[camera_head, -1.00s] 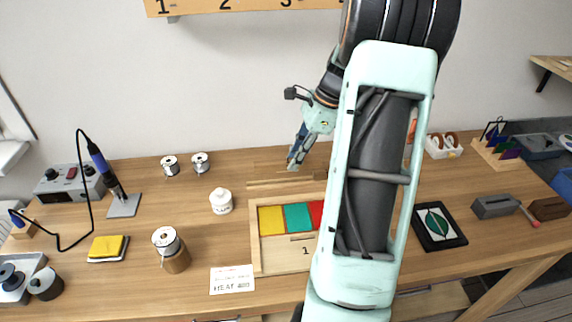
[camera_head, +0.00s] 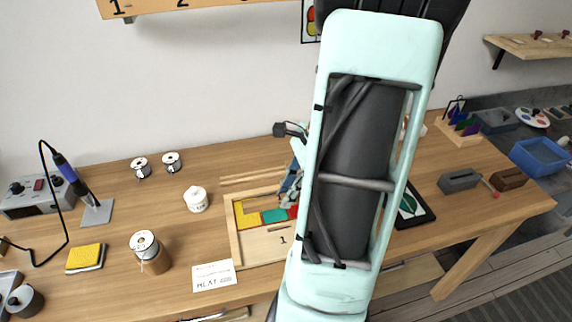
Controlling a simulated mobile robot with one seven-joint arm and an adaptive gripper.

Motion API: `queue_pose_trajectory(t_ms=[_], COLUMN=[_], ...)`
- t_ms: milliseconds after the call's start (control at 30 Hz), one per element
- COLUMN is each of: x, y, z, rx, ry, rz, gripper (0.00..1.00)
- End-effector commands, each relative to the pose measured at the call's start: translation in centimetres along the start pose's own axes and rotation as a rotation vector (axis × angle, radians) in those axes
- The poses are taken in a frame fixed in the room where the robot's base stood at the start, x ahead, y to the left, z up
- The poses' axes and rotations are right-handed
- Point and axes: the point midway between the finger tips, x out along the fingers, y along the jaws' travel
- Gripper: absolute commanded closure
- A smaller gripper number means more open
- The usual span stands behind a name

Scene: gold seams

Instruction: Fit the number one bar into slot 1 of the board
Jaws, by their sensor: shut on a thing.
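The board (camera_head: 233,240) is a shallow wooden frame on the table, with yellow, teal and red panes in it. A numeral 1 is marked on its bare wooden front part (camera_head: 262,245); my arm hides its right side. My gripper (camera_head: 289,199) points down above the red end of the panes, partly behind my arm. It is shut on a thin wooden strip (camera_head: 266,204), seemingly the number one bar, which reaches left over the yellow and teal panes. I see no number on it, and cannot tell whether it touches the board.
More thin wooden strips (camera_head: 240,180) lie behind the board. A white jar (camera_head: 196,199), a solder spool on a wooden stand (camera_head: 150,253) and a white card (camera_head: 214,276) stand or lie to its left. A framed leaf picture (camera_head: 412,209) is on the right.

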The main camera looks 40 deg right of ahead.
Motion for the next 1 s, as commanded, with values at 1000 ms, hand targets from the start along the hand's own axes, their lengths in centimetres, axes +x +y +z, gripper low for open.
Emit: queue_pose_trajectory(t_ms=[1000], x=[5.3], y=[2.0], z=[-1.6], rx=[-0.001], ry=[0.005], rz=[0.001], gripper=[1.0])
